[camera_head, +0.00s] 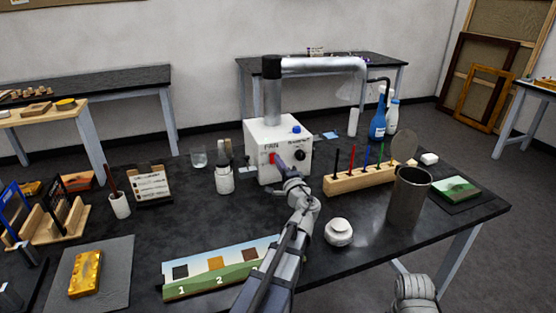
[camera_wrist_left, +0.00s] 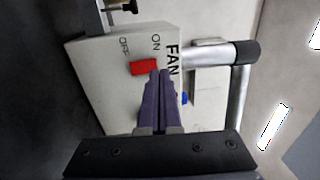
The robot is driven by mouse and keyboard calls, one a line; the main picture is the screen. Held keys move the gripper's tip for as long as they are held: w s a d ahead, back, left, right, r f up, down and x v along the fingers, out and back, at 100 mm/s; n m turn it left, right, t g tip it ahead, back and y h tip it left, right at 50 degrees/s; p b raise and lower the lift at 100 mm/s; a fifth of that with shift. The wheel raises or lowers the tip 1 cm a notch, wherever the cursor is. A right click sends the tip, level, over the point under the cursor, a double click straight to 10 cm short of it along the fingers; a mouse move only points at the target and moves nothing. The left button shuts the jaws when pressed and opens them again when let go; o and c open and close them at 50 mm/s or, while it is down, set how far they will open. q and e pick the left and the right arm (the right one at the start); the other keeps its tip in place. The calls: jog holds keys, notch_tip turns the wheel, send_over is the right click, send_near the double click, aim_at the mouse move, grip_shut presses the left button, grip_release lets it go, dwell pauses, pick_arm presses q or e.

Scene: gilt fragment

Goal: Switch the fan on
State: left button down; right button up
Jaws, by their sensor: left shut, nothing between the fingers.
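The fan unit is a white box (camera_head: 265,133) labelled FAN, with a silver duct rising from it, on the dark table in the head view. Its red switch (camera_head: 272,158) is on the front face, and in the wrist view the red switch (camera_wrist_left: 144,67) lies beside the words OFF and ON. My left gripper (camera_head: 281,164) is shut and empty, its purple fingers in front of the box. In the wrist view the left gripper's tips (camera_wrist_left: 159,75) are at the switch's ON-side end. I cannot tell whether they touch it or which way the rocker is tipped.
A black knob (camera_head: 299,155) and a blue button (camera_head: 296,129) are also on the box. A wooden rack of coloured tools (camera_head: 358,180) stands to its right, a white jar (camera_head: 224,180) to its left. A white lidded pot (camera_head: 338,232) and grey cylinder (camera_head: 407,200) stand near my arm.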

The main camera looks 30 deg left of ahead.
pick_arm(q)
jog(key=r+p+v, duration=0.1)
jog(key=r+v, duration=0.1)
jog(key=v, duration=0.9)
jog(key=shift+r, duration=0.3)
jog(key=shift+s+d, duration=0.1)
jog(key=shift+s, duration=0.05)
